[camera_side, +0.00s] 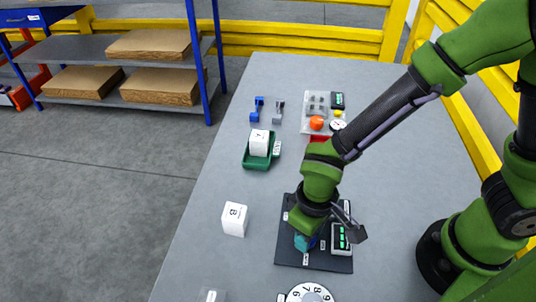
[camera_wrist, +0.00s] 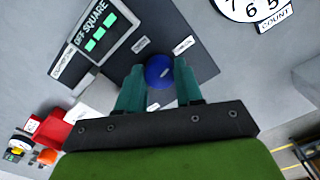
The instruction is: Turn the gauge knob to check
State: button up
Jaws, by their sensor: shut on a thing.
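The gauge is a dark plate (camera_side: 312,262) on the grey table, with small white labels. Its display (camera_side: 341,238) also shows in the wrist view (camera_wrist: 98,36), where it reads "OFF SQUARE" beside several green bars. The blue round knob (camera_wrist: 158,72) sits on the plate. My gripper (camera_wrist: 159,69) points down at it, with one teal finger on each side, shut on the knob. In the side view my gripper (camera_side: 304,242) is low over the plate and my wrist hides most of the knob.
A white box marked B (camera_side: 235,219) stands left of the plate. A green tray (camera_side: 247,163) holds another white box (camera_side: 259,142). A numbered dial (camera_side: 309,293) lies at the front. Blue (camera_side: 256,109) and grey parts and a pale panel lie at the back.

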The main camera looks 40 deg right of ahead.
jog(key=shift+m, duration=1.3)
jog(key=o, duration=1)
jog(key=shift+o, duration=0.2)
notch_tip(320, 180, up, 17)
